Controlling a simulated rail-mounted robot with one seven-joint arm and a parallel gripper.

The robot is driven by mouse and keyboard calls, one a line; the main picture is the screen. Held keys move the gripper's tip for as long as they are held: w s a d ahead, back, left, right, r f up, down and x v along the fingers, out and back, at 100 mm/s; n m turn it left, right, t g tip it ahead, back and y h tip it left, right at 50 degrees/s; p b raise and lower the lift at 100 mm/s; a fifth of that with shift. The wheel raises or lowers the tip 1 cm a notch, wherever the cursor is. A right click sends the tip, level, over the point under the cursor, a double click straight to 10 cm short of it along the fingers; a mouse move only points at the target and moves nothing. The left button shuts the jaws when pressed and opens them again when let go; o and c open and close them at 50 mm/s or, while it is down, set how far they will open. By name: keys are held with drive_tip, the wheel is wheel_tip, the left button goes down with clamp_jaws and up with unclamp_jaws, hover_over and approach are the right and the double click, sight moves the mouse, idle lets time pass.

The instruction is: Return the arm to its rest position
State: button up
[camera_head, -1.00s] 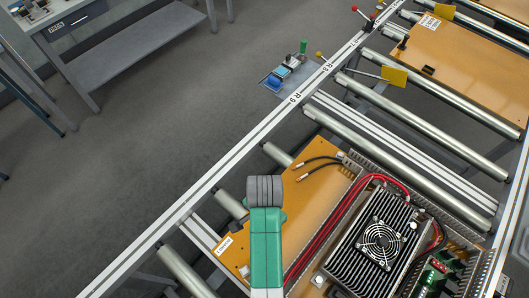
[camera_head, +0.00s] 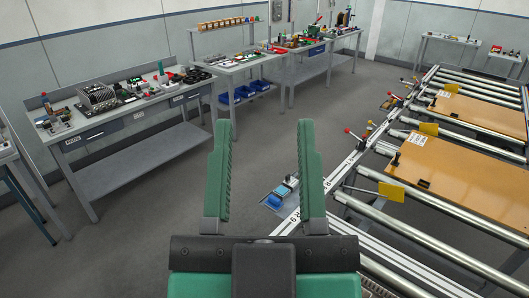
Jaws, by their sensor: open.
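My gripper (camera_head: 264,172) stands upright in the lower middle of the head view. Its two green, ridged fingers are wide apart and nothing is between them. The gripper hides part of the conveyor's near rail. The rest of my arm is not visible.
A roller conveyor (camera_head: 431,242) with orange boards (camera_head: 450,172) runs along the right. A small blue tray (camera_head: 273,200) sits beside its rail. Grey workbenches (camera_head: 130,167) with parts line the back wall. The floor (camera_head: 165,225) between is clear.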

wheel_tip(320, 180, up, 19)
drive_tip(key=p, duration=1.9)
drive_tip(key=shift+r, duration=0.2)
drive_tip(key=shift+o, duration=0.4)
drive_tip(key=shift+a+f+b, duration=0.1)
drive_tip(key=shift+f+b, duration=0.25)
drive_tip(key=shift+f, duration=0.1)
